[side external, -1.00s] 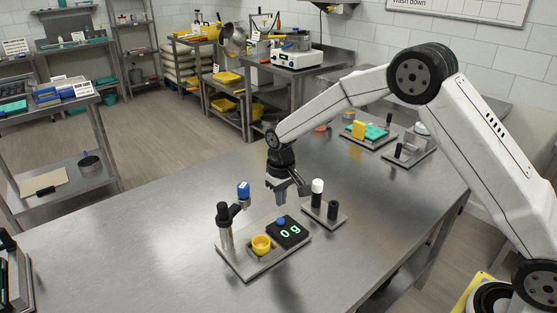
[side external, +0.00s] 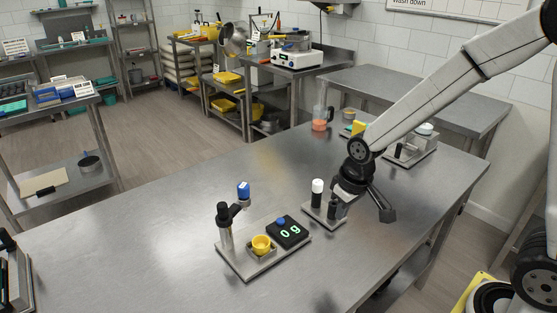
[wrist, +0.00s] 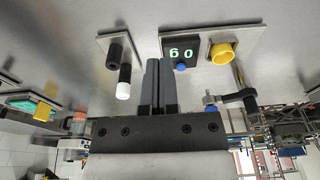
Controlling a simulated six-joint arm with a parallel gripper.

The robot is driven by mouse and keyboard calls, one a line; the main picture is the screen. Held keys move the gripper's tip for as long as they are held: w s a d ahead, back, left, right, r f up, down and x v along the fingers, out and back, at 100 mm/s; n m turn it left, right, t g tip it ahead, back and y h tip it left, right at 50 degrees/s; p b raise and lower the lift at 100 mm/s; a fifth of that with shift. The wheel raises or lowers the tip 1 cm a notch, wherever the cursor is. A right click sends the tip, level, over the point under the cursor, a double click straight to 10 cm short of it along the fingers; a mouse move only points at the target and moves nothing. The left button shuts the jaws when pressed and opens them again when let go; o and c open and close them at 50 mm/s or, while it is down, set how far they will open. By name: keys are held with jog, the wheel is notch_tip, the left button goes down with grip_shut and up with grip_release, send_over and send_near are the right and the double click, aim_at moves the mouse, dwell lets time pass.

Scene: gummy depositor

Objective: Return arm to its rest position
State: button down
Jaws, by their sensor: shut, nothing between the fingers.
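My gripper (side external: 387,214) is above the steel table at the right, beside the small plate with the black and white posts. In the wrist view its two grey fingers (wrist: 160,66) lie together with nothing between them. The depositor stand (side external: 225,226) holds a blue-topped part (side external: 243,190) on its side arm. A yellow cup (side external: 261,243) sits on the same base, next to a black display (side external: 289,232) that reads 0 g and has a blue knob (side external: 281,220). The wrist view also shows the yellow cup (wrist: 222,53) and the display (wrist: 182,49).
A white-topped post (side external: 317,192) and a black post (side external: 332,209) stand on a small plate left of my gripper. A jug with orange contents (side external: 319,123), a yellow block (side external: 358,128) and another small station (side external: 411,150) stand farther back.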

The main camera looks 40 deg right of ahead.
jog(key=s, duration=0.7)
jog(key=shift+d+t, duration=0.3)
jog(key=shift+d, duration=0.05)
